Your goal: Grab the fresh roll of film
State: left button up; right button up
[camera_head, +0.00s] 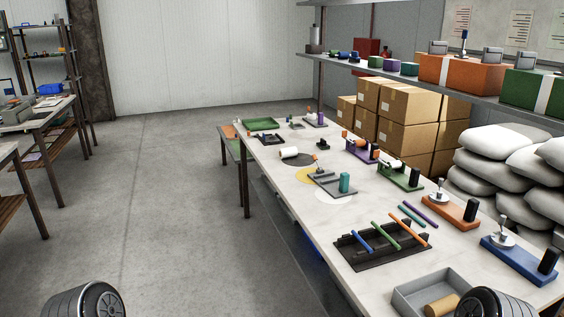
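A white roll (289,153), which looks like a roll of film, lies on its side on the long white table, at the edge of a flat dark piece (302,160). A tan cylinder (442,305) lies in a grey open bin (405,302) at the near end of the table; I cannot tell whether it is film. A green device (405,180) further along carries what looks like a small white roll (391,163). Neither gripper is in view. Only rounded parts of my arms show at the bottom left and bottom right.
A black rack (352,254) holds blue, green and orange rods. Orange (450,211) and blue (518,262) stations line the table's right side. Cardboard boxes (408,107) and stacked white sacks (497,142) stand behind. The floor left of the table is clear.

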aim_at(290, 153)
jog(key=z, duration=0.7)
jog(key=i+j+z, duration=0.15)
jog(key=j+z, duration=0.2)
jog(key=i+j+z, duration=0.1)
jog(key=j+z, duration=0.7)
jog(key=j, duration=0.6)
jog(key=j+z, duration=0.15)
jog(key=j, duration=0.55)
jog(key=j+z, duration=0.1)
jog(key=j, duration=0.6)
jog(key=k+j+z, duration=0.1)
jog(key=j, duration=0.6)
jog(key=j+z, duration=0.15)
jog(key=j, duration=0.55)
jog(key=k+j, duration=0.1)
jog(key=j, duration=0.65)
jog(key=k+j, duration=0.15)
jog(key=j, duration=0.2)
